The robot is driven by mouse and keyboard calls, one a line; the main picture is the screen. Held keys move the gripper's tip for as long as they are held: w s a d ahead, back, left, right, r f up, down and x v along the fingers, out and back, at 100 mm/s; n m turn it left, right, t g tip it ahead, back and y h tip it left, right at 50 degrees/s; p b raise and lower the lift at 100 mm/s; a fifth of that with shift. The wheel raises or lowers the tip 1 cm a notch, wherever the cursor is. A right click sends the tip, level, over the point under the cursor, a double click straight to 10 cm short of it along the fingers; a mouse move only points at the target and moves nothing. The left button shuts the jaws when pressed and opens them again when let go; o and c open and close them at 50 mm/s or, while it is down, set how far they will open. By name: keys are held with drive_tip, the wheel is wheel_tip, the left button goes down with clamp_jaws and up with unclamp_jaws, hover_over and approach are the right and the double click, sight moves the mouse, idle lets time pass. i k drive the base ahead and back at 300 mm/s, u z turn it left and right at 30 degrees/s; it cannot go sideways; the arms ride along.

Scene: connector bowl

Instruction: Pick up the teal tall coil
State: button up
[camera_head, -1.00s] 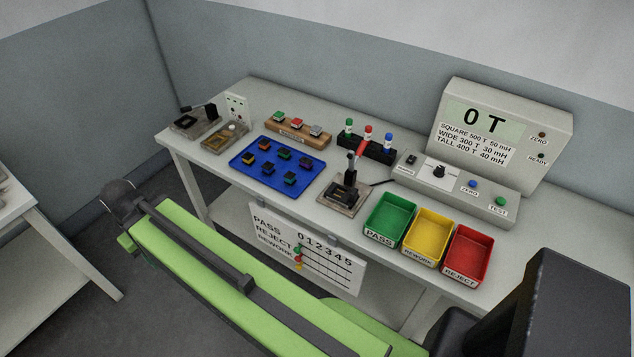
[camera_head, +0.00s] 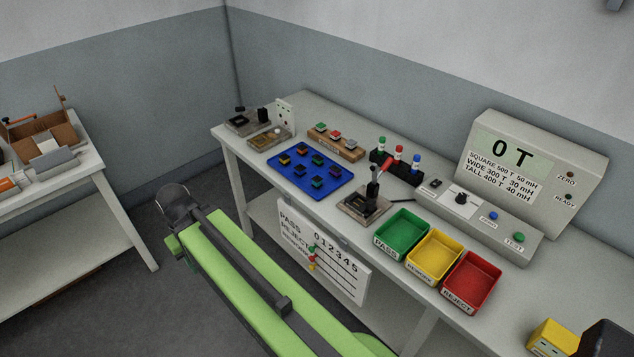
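Several small coils sit in separate spots on the blue tray (camera_head: 336,186) on the workbench. They have dark bodies and coloured parts, and are too small to read well. A coil at the tray's near corner (camera_head: 317,183) looks dark green or teal, but I cannot tell for sure which one is the teal tall coil. My green arm crosses the lower part of the view, in front of the bench and to the left of the tray's near side. Its dark joint is at the upper left end. My gripper's fingers do not show.
A lever fixture (camera_head: 366,204) stands right of the tray. Green (camera_head: 401,233), yellow (camera_head: 434,254) and red (camera_head: 471,281) bins line the front edge. A wooden block (camera_head: 338,141) with buttons stands behind the tray. A meter (camera_head: 535,175) reads 0 T. Another table (camera_head: 65,186) is at left.

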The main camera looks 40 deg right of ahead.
sight(316, 184)
drive_tip(key=u, duration=0.05)
drive_tip(key=i, duration=0.9)
drive_tip(key=z, duration=0.1)
